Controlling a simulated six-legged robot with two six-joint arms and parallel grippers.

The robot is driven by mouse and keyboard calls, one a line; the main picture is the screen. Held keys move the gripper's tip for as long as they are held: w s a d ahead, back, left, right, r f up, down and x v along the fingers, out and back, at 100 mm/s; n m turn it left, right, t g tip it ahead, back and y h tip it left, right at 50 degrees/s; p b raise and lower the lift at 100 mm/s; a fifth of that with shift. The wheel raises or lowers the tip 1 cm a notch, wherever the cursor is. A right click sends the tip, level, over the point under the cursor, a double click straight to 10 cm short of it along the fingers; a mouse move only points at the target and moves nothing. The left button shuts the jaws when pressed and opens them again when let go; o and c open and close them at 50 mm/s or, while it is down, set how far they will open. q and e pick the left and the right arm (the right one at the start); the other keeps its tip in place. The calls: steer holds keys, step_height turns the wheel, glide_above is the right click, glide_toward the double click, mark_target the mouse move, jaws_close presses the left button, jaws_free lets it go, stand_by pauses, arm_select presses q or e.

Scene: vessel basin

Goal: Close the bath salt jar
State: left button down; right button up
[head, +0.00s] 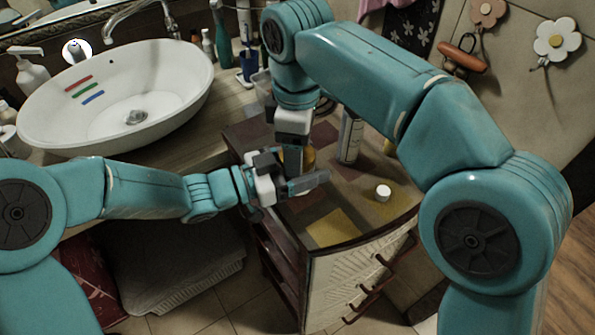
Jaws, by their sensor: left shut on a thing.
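An amber jar (309,158), which looks like the bath salt jar, stands on the cabinet top, mostly hidden by my grippers. My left gripper (306,183) comes in from the left at the jar's near side and is shut on it; the contact is partly hidden. My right gripper (292,152) points down from above over the jar. Its fingertips are hard to make out, so I cannot tell whether it is open or holds a lid. A small white round cap-like piece (382,192) lies to the right on the cabinet top.
The wooden cabinet (375,222) has coloured squares on its top. A tall bottle (350,138) stands close behind the grippers. The white basin (122,90) is at the left on the counter. The cabinet's front right is mostly clear.

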steer(key=shift+m, duration=0.5)
steer(key=o, duration=1.2)
steer(key=shift+s, duration=0.1)
steer(key=shift+a, duration=0.1)
steer(key=shift+r, duration=2.3)
steer(key=shift+c, duration=0.4)
